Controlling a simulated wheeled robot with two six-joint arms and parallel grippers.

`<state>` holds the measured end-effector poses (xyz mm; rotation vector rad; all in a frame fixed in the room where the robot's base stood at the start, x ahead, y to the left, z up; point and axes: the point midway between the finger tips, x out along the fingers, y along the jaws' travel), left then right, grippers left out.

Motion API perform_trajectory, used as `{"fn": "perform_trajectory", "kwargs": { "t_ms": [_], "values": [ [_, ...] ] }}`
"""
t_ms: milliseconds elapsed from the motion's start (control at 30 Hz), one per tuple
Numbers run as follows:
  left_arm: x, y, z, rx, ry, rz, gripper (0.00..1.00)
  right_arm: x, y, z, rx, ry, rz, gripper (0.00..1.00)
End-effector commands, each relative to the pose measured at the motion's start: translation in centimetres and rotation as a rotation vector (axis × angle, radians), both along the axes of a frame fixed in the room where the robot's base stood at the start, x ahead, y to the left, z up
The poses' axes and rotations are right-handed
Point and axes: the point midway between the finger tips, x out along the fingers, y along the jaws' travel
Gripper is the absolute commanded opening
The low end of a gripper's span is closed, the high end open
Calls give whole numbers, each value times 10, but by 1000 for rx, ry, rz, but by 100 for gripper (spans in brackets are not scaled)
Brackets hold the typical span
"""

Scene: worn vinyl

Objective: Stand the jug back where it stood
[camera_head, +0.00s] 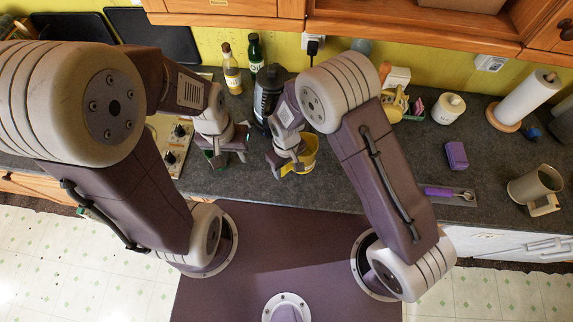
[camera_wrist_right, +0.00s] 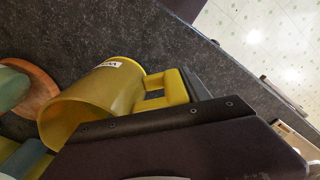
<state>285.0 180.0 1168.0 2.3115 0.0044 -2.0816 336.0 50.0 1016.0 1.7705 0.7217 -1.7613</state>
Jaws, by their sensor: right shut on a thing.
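The yellow jug (camera_head: 310,152) is near the counter's front edge in the head view. My right gripper (camera_head: 284,166) is shut on its handle. In the wrist view the jug (camera_wrist_right: 100,98) shows a white label, and its mouth faces the lower left. It looks tilted; I cannot tell whether it touches the counter. My left gripper (camera_head: 224,152) is to the left of it, with something green (camera_head: 211,157) beneath. Its fingertips are too small and covered to read.
A dark grey kettle-like vessel (camera_head: 268,90) and two bottles (camera_head: 231,72) stand behind. A hob (camera_head: 172,140) is at the left. Bare counter (camera_head: 425,155) lies right of my right arm.

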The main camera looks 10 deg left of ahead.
Motion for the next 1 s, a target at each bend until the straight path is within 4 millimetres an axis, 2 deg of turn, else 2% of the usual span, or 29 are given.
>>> {"fn": "perform_trajectory", "kwargs": {
  "t_ms": [33,200,367,1000],
  "values": [
    [0,0,-8,0,0,0,36,0,0,-9,0,0,0,0],
    [0,0,-24,0,0,0,36,0,0,-30,-1,1,-1,0],
    [0,0,-35,0,0,0,36,0,0,-43,0,0,-1,0],
    [0,0,-34,0,0,0,36,0,0,-45,-1,-1,0,0]
  ]
}}
